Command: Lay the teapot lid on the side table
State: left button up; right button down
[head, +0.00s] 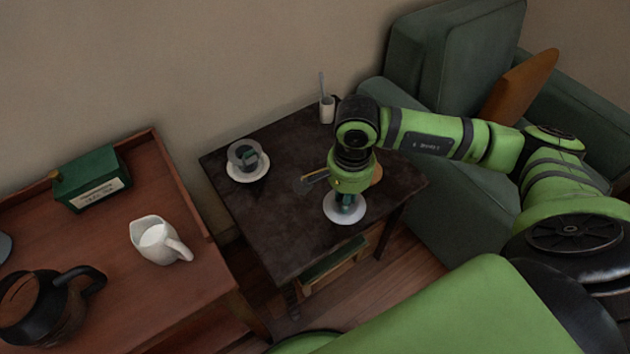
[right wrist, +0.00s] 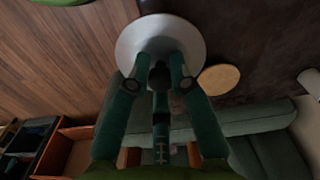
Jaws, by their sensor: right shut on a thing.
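The teapot lid (head: 344,211) is a pale grey-white disc with a dark knob. My right gripper (head: 347,199) points down and is shut on the knob. In the right wrist view the lid (right wrist: 160,28) lies beyond the fingertips (right wrist: 159,73), with wood floor to its left and the dark tabletop to its right. The dark side table (head: 282,232) is below; the lid shows against its front right part. I cannot tell whether it touches the top. The teapot (head: 45,312), dark with a black handle, stands at bottom left. My left gripper is out of view.
On the side table are a cup on a saucer (head: 247,175), a white cup with a spoon (head: 327,109) and a round wooden disc (right wrist: 219,80). The reddish table (head: 120,290) holds a milk jug (head: 155,240) and green box (head: 92,180). A green armchair (head: 440,65) stands behind.

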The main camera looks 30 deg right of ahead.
jog(key=w+f, duration=0.2)
jog(key=w, duration=0.1)
jog(key=w+f, duration=0.2)
jog(key=w, duration=0.1)
jog(key=w+a+f, duration=0.1)
jog(key=w+f, duration=0.1)
jog(key=w, duration=0.2)
jog(key=shift+w+f, duration=0.2)
notch_tip(320, 180, down, 4)
jog(key=shift+r, duration=0.1)
jog(key=shift+d, duration=0.1)
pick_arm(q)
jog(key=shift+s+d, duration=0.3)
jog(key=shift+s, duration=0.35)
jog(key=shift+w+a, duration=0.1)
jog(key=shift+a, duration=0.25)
pick_arm(e)
jog(key=c, duration=1.1)
grip_release()
